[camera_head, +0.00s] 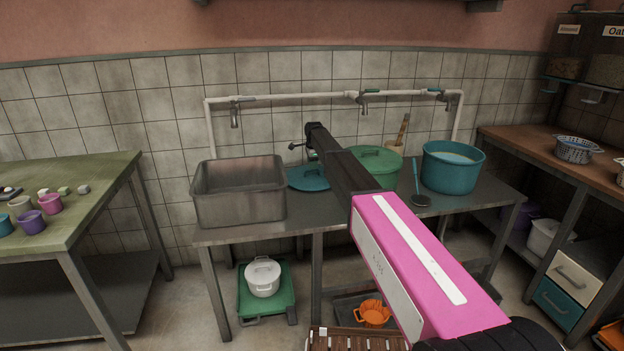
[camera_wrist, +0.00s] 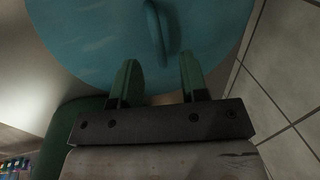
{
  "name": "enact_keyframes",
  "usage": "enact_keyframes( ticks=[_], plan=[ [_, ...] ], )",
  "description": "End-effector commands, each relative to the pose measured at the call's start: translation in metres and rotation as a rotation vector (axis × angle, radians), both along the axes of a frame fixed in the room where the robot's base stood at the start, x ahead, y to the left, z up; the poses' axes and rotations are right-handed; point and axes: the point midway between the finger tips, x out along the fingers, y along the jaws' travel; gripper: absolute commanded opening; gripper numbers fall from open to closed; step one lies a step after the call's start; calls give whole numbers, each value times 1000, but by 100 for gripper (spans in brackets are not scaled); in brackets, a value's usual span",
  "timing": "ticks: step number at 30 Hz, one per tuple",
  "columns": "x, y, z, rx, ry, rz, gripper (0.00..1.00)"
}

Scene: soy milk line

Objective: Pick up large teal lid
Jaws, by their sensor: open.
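The large teal lid (camera_head: 309,180) lies on the metal table between the steel basin and the green pot, with my arm covering part of it. In the wrist view the lid (camera_wrist: 90,40) fills the upper middle, with its loop handle (camera_wrist: 162,30) standing near the top edge. My gripper (camera_wrist: 158,78) is open, its two green fingers apart and pointing toward the handle. The handle is beyond the fingertips, roughly in line with the gap, and nothing is between the fingers. In the head view the fingers are hidden or too small to make out.
A steel basin (camera_head: 238,203) stands left of the lid. A green lidded pot (camera_head: 385,168) is close on the right, with a teal pot (camera_head: 450,175) and a ladle (camera_head: 420,200) beyond. Pipes with taps (camera_head: 236,118) run along the tiled wall behind.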

Motion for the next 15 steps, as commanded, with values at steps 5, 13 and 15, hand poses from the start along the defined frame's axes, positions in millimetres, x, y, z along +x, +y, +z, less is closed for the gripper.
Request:
enact_keyframes(
  ticks=[5, 13, 15],
  plan=[
    [3, 0, -15, -1, 2, 0, 40],
    [10, 1, -49, -1, 2, 0, 40],
    [10, 1, -52, -1, 2, 0, 40]
  ],
)
